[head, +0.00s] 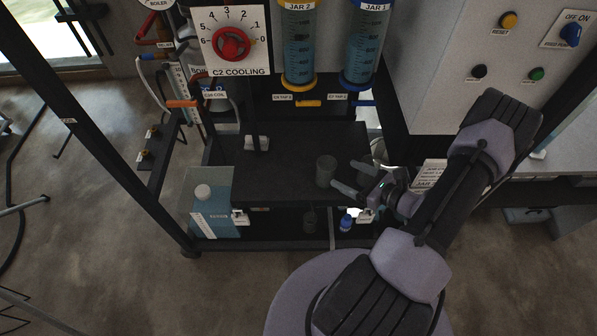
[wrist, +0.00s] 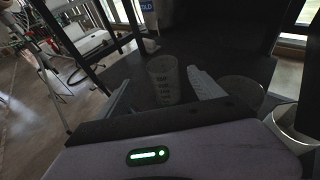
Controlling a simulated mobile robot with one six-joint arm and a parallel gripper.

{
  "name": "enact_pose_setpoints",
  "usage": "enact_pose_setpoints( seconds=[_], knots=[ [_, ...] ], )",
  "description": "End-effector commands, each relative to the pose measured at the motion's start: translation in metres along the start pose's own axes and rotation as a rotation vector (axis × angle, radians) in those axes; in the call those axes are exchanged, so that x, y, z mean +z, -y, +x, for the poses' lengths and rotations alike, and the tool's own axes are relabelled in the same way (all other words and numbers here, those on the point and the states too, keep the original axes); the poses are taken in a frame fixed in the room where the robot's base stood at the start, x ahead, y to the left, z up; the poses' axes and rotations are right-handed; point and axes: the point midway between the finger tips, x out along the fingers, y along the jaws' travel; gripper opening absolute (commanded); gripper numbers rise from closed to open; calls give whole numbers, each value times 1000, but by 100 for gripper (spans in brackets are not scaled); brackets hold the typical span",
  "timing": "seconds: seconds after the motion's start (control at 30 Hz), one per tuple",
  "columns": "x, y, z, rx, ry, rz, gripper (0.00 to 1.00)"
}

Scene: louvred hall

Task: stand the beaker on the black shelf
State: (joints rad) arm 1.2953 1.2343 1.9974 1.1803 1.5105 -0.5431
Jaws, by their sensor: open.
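The beaker (head: 326,171) is a grey, see-through cup standing upright on the black shelf (head: 285,180), near its front right part. In the wrist view the beaker (wrist: 163,78) shows faint marks on its side and appears between my fingertips. My gripper (head: 353,179) is open, with its fingers pointing left toward the beaker from the right. In the head view the fingertips end just to the right of the beaker, with no clear contact. In the wrist view my gripper (wrist: 160,92) has its two fingers spread wide, with nothing clamped.
Another clear vessel (wrist: 241,92) stands to the right of my fingers. A small blue-capped bottle (head: 346,223) is lower down. Jar 2 (head: 299,45) and Jar 1 (head: 366,45) hang above the back. The shelf's middle is clear.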

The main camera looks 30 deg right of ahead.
Motion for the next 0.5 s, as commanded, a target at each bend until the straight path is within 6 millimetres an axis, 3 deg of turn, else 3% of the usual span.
enact_pose_setpoints(
  seconds=[0.07, 0.13, 0.2, 0.27, 0.3, 0.4, 0.5],
  knots=[
    [30, -8, 9, 82, -9, -78, 77],
    [81, -33, 23, 235, -30, -220, 77],
    [137, -76, 32, 426, -64, -409, 77],
    [179, -118, 32, 584, -100, -587, 77],
    [203, -148, 28, 685, -126, -718, 77],
    [252, -221, 3, 902, -194, -1093, 77],
    [284, -277, -37, 1029, -249, -1514, 77]
  ],
)
